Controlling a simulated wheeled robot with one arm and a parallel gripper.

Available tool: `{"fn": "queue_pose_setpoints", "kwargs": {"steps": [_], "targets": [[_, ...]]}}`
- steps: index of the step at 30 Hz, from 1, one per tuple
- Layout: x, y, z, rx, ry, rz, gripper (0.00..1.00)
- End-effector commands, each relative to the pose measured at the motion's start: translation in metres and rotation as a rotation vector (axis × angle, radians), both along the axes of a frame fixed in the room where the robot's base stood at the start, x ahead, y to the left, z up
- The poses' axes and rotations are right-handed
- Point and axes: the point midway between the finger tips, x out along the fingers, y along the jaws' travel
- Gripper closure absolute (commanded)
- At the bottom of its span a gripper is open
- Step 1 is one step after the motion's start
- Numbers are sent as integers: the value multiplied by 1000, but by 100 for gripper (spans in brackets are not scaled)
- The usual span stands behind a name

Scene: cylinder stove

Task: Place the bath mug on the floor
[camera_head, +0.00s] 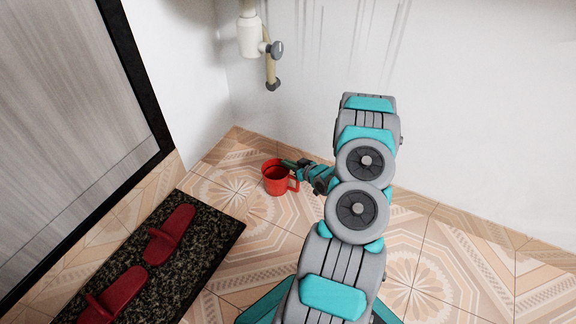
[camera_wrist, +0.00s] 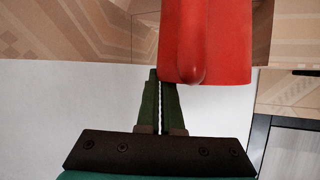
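The red bath mug (camera_head: 274,180) is upright at or just above the tiled floor (camera_head: 225,180), near the wall corner; I cannot tell whether its base touches the tiles. Its handle faces right, toward my arm. My gripper (camera_head: 290,164) is at the mug's rim. In the wrist view, the mug (camera_wrist: 222,40) fills the top middle with its handle toward the camera. The green fingers of my gripper (camera_wrist: 158,78) are close together with a thin gap, lined up with the mug's edge. The tip of one finger is hidden behind the mug. They appear closed on the mug's wall.
A dark speckled mat (camera_head: 205,232) with red slippers (camera_head: 168,235) lies left of the mug. A grey door (camera_head: 65,110) stands at the left. A pipe with a tap (camera_head: 250,38) is on the wall above. Open tiles lie around the mug.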

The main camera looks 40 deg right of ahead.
Motion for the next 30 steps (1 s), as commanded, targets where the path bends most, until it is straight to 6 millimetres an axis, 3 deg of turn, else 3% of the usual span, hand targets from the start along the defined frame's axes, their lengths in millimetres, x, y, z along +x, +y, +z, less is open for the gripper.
{"fn": "queue_pose_setpoints", "kwargs": {"steps": [10,18,30], "targets": [[0,0,-5,0,0,0,100],[0,0,-5,0,0,0,68],[-8,-1,1,-1,1,0,67]]}}
